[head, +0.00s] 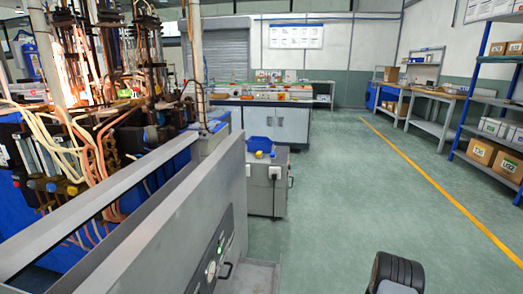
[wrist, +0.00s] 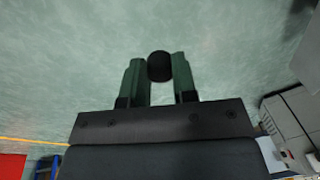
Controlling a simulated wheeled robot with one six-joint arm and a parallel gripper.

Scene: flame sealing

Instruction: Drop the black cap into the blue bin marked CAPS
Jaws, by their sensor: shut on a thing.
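The black cap (wrist: 159,66) is a small dark round piece, held between the fingertips of my gripper (wrist: 160,72) in the wrist view. The gripper's two dark green fingers are shut on it, one on each side, with green floor behind. In the head view a small blue bin (head: 260,143) sits on top of a grey cabinet near the middle. I cannot read any marking on it. The cap and the fingertips do not show in the head view, so their distance from the bin cannot be told.
The grey cabinet (head: 267,190) stands beyond a long grey machine panel (head: 190,220) at the left. A glass-working machine (head: 85,130) with hoses and a bright glow is behind that panel. Open green floor (head: 350,200) lies to the right, with shelving (head: 490,101) along the far right.

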